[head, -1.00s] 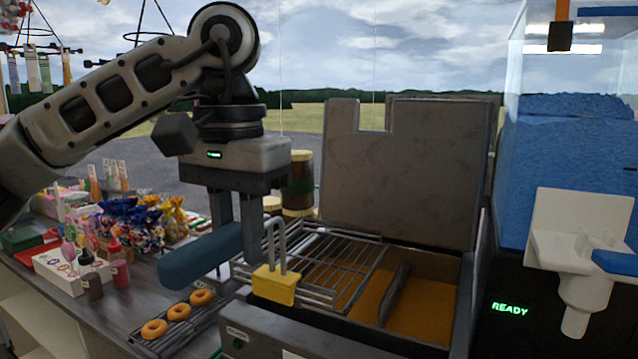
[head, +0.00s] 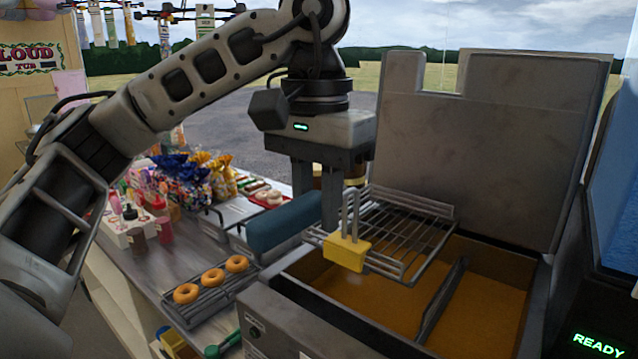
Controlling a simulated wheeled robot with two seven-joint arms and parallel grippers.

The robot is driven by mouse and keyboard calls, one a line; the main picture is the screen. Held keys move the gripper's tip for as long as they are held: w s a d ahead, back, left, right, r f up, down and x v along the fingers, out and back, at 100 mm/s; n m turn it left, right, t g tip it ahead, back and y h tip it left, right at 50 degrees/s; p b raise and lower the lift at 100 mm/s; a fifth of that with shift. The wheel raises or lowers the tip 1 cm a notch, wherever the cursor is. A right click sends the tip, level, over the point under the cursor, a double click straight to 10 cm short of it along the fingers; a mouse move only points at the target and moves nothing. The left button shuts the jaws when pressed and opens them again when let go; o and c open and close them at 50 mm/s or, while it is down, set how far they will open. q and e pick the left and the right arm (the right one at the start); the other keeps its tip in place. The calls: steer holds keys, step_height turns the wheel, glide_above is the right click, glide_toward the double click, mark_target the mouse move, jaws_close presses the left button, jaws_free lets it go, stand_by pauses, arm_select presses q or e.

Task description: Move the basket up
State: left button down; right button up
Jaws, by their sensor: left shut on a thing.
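The wire basket (head: 405,232) hangs over the left part of the fryer (head: 300,325), above the brown-orange oil (head: 370,300). Its rack looks empty. A yellow block (head: 344,251) with a grey wire loop sits at its near left side. The basket's teal handle (head: 280,232) sticks out to the left over the counter. My left gripper (head: 318,205) points down and is shut on the handle near the basket; the fingertips are partly hidden by the handle. My right gripper is not in view.
A rack with several ring doughnuts (head: 212,275) lies on the counter left of the fryer. Wrapped sweets (head: 190,180) and sauce bottles (head: 165,230) stand farther back. The fryer's upright grey lid (head: 480,145) rises behind the basket. A divider (head: 443,300) stands in the oil.

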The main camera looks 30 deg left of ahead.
arm_select(q)
step_height(320, 180, down, 3)
steer(key=shift+r+b, duration=0.2)
steer(key=shift+b, duration=0.4)
steer(key=shift+s+a+f+b, duration=0.1)
steer(key=shift+s+f+b, duration=0.4)
steer(key=shift+s, duration=0.25)
steer(key=shift+s+f+b, duration=0.35)
steer(key=shift+s+f, duration=0.15)
steer(key=shift+s, duration=0.25)
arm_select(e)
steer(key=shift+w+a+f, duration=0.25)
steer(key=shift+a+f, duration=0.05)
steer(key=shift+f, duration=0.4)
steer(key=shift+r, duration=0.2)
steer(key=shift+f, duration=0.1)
